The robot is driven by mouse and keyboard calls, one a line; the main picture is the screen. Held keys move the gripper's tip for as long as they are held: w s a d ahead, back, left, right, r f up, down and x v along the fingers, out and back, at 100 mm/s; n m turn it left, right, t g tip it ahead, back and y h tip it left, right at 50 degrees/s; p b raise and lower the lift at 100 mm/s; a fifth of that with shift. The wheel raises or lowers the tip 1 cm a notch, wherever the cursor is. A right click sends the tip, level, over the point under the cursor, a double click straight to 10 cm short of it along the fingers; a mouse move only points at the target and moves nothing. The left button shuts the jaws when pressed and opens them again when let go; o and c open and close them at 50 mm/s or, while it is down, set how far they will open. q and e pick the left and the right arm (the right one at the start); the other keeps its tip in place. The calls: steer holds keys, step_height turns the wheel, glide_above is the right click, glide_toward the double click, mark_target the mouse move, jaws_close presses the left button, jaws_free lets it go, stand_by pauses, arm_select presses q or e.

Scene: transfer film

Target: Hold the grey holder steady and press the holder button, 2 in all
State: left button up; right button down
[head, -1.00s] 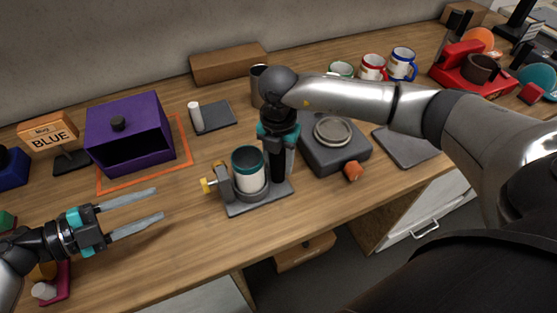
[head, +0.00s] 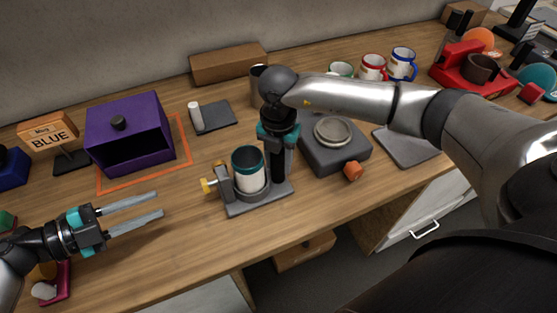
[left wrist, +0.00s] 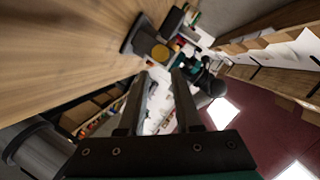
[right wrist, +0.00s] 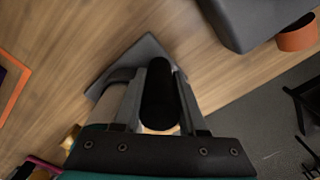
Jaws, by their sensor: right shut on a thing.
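The grey holder (head: 236,209) stands on the wooden desk in the head view, with a white cup with a teal rim (head: 248,172) upright in it. The yellow holder button (head: 208,186) sticks out of its left side; it appears to show as a yellow disc in the left wrist view (left wrist: 160,53). My right gripper (head: 279,160) points down and is shut on the holder's black post (right wrist: 160,92), at the holder's right. My left gripper (head: 160,203) is open and empty, left of the button and apart from it, its fingers pointing right.
A purple box (head: 128,135) stands on an orange-outlined square behind my left gripper. A grey scale-like device (head: 335,150) with an orange knob (head: 352,171) stands right of the holder. Several mugs (head: 373,68) stand farther back. The desk's front edge runs close before the holder.

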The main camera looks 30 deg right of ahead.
arm_select(q)
jaws_close()
stand_by(1.4)
